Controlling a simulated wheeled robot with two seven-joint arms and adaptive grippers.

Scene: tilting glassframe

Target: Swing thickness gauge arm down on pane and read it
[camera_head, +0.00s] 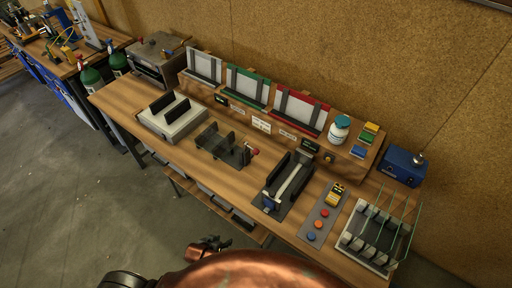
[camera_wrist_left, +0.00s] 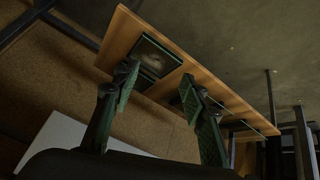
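A long silver arm (camera_head: 290,182) lies in a dark channel-like fixture with a blue end near the table front; it may be the gauge arm, but I cannot tell for sure. Several thin greenish panes (camera_head: 403,218) stand upright in a slotted rack at the right end. I cannot make out a pane under the silver arm. My left gripper (camera_head: 214,244) is low, in front of the table's front edge and apart from the fixtures. In the left wrist view its two fingers (camera_wrist_left: 160,76) are spread with nothing between them. My right gripper is not in view.
The wooden table (camera_head: 190,158) also carries a dark fixture with a red knob (camera_head: 252,152), a white block with black plates (camera_head: 172,115), a button panel (camera_head: 320,218), a white bottle (camera_head: 340,129) and a blue box (camera_head: 402,166). Open floor (camera_head: 60,200) lies at left.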

